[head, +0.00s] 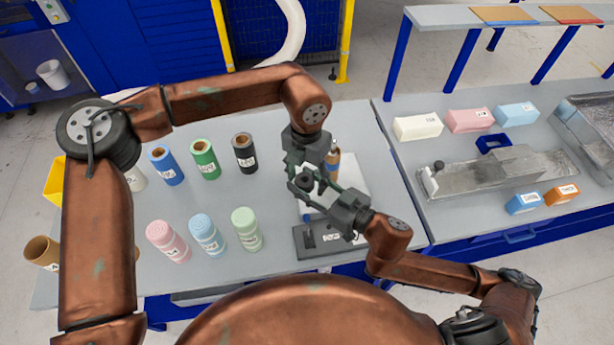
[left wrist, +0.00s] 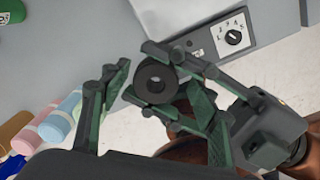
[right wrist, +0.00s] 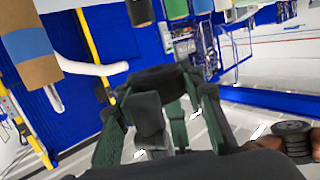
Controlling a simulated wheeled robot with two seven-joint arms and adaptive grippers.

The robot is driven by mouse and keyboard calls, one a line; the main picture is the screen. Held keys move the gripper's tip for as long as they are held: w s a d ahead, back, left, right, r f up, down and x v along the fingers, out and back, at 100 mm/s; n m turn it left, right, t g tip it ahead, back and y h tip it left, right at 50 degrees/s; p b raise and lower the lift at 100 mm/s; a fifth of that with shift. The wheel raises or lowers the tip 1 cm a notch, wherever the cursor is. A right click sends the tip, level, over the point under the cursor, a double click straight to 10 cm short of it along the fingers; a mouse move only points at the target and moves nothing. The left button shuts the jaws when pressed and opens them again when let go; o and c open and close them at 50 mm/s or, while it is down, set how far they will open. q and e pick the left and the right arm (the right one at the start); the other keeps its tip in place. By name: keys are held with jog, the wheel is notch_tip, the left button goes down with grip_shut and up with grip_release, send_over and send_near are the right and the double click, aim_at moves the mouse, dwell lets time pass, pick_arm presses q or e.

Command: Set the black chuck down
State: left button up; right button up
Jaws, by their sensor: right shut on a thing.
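The black chuck (head: 305,182), a thick ring with a centre hole, is held above the bench by my right gripper (head: 318,190). In the left wrist view, the chuck (left wrist: 149,74) sits between the right gripper's two fingers, its hole facing the camera. My left gripper (head: 304,160) is just beyond it. Its fingers (left wrist: 160,105) stand apart in the left wrist view, with the chuck and the right fingers showing between and beyond them. I cannot tell whether they touch the chuck. A dark mass, probably the chuck (right wrist: 155,76), shows in the right wrist view.
A grey control box (head: 322,240) with a dial (left wrist: 233,37) lies below the grippers. Several labelled rolls, including the green roll (head: 205,158) and pink roll (head: 167,240), stand left. Clear bench lies between the roll rows.

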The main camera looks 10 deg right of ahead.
pick_arm(q)
jog(key=shift+s+d, duration=0.1)
jog(key=c, duration=1.1)
pick_arm(e)
jog(key=o, duration=1.3)
